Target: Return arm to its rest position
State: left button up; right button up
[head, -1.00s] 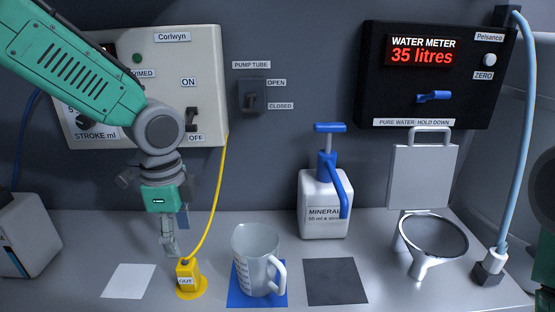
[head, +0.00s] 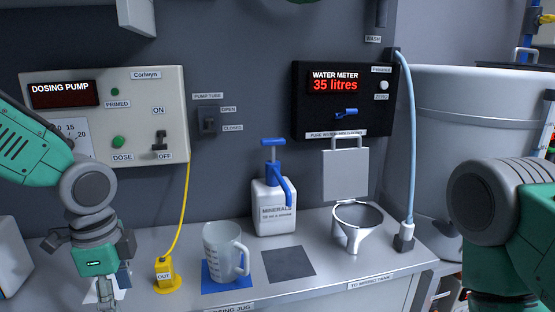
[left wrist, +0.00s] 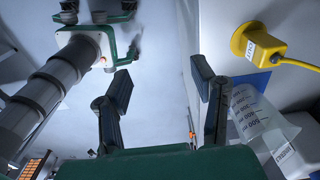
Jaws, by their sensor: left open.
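My left arm comes in from the left in the head view. Its gripper (head: 104,293) points down over the front left of the counter, left of the yellow OUT block (head: 166,274) and apart from it. In the left wrist view the gripper (left wrist: 162,84) has its two fingers spread with nothing between them. The yellow block (left wrist: 262,47) and the clear measuring jug (left wrist: 257,118) show to the right of the fingers there. My right arm shows at the right edge of the head view; its gripper is out of frame.
The jug (head: 222,250) stands on a blue mat (head: 212,283). Behind are the dosing pump (head: 140,135), minerals bottle (head: 272,208) and water meter (head: 345,120). A funnel (head: 356,216) stands at the counter's right, before a large grey tank (head: 440,125). A dark mat (head: 289,263) is empty.

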pick_arm(q)
jog(key=s+d+f+n+h+b, duration=0.1)
jog(key=s+d+f+n, duration=0.15)
jog(key=f, duration=0.65)
jog(key=s+d+f+n+h+b, duration=0.1)
jog(key=s+d+f+n, duration=0.2)
jog(key=f, duration=0.6)
jog(key=s+a+f+n+y+b, duration=0.1)
jog(key=s+a+f+n, duration=0.2)
jog(key=s+f, duration=0.4)
jog(key=s+a+f+n+y+b, duration=0.1)
jog(key=s+a+f+n, duration=0.2)
jog(key=s+f+n, duration=0.3)
jog(key=s+f, duration=0.1)
jog(key=s, duration=0.2)
jog(key=shift+a+f+t, duration=0.25)
jog(key=shift+f+t, duration=0.05)
jog(key=shift+f, duration=0.05)
pick_arm(e)
jog(key=f, duration=0.4)
jog(key=shift+w+d+f, duration=0.35)
jog(key=shift+d, duration=0.05)
pick_arm(q)
jog(key=shift+w+a+f, duration=0.1)
jog(key=shift+w+a, duration=0.05)
jog(key=shift+a, duration=0.05)
pick_arm(e)
jog(key=shift+a+r, duration=0.1)
jog(key=shift+a, duration=0.15)
